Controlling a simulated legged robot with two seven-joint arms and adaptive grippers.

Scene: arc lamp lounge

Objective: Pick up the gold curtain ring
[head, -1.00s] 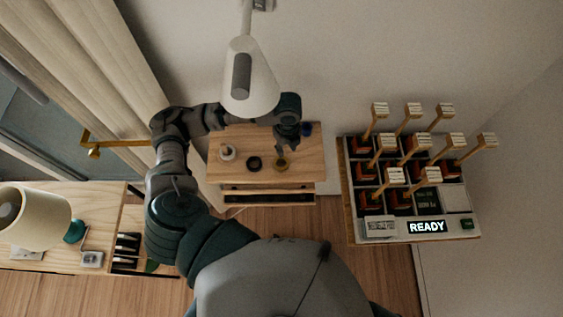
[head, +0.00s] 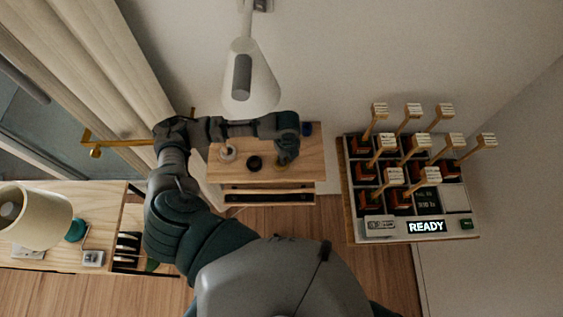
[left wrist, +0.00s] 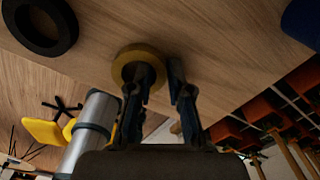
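The gold curtain ring (left wrist: 122,66) lies flat on the wooden top of a small cabinet (head: 235,175). In the head view the ring (head: 279,168) is mostly hidden under my left gripper (head: 285,160). In the left wrist view my left gripper (left wrist: 160,72) is open. One finger is over the ring's central hole and the other is just outside its right side, with part of the ring's band between them. I cannot tell whether either finger touches it. My right gripper is not in view.
A blue item (head: 306,129) stands at the back right. A white lamp shade (head: 262,85) hangs near my forearm.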

